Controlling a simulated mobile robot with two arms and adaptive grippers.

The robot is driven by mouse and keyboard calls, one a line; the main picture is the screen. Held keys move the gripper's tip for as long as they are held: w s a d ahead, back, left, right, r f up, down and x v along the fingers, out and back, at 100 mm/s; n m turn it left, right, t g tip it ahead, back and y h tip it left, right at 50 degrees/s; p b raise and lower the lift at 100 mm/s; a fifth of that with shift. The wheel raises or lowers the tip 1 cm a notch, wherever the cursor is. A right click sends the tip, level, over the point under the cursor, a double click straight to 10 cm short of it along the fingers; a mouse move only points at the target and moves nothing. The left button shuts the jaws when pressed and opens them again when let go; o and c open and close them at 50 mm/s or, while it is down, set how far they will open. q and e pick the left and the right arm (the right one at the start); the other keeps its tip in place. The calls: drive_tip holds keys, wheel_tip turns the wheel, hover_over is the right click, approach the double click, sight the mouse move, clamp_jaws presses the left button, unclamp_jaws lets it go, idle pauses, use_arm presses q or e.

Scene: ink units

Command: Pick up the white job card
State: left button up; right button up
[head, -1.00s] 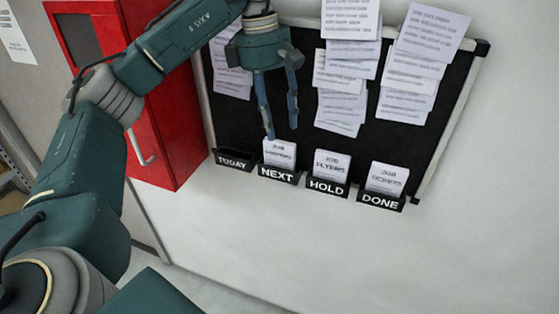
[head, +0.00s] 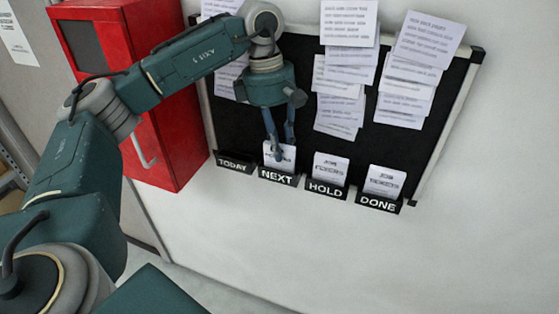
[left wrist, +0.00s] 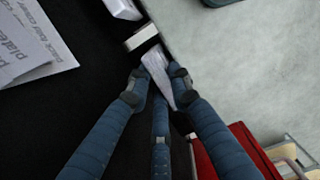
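The white job card (head: 278,154) stands upright in the black holder marked NEXT (head: 278,176) on the wall board. Its lower part is hidden in the holder, and my fingers cover much of its print. My left gripper (head: 280,156) reaches down from above, with its blue fingers drawn together at the card. In the left wrist view, the card (left wrist: 158,68) lies between the fingertips (left wrist: 159,78), which look closed on its two sides. My right gripper is not in view.
Holders marked TODAY (head: 235,162), HOLD (head: 326,188) and DONE (head: 379,202) flank NEXT; HOLD and DONE hold white cards. Paper sheets (head: 405,95) hang above on the black board (head: 300,60). A red cabinet (head: 165,120) stands out at left. The wall below is clear.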

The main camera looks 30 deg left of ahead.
use_arm(q)
clamp_jaws()
wheel_tip(320, 180, up, 8)
drive_tip(key=shift+w+b, duration=0.1)
drive_tip(key=shift+b, duration=0.6)
wheel_tip(320, 180, up, 12)
drive_tip(key=p, duration=0.3)
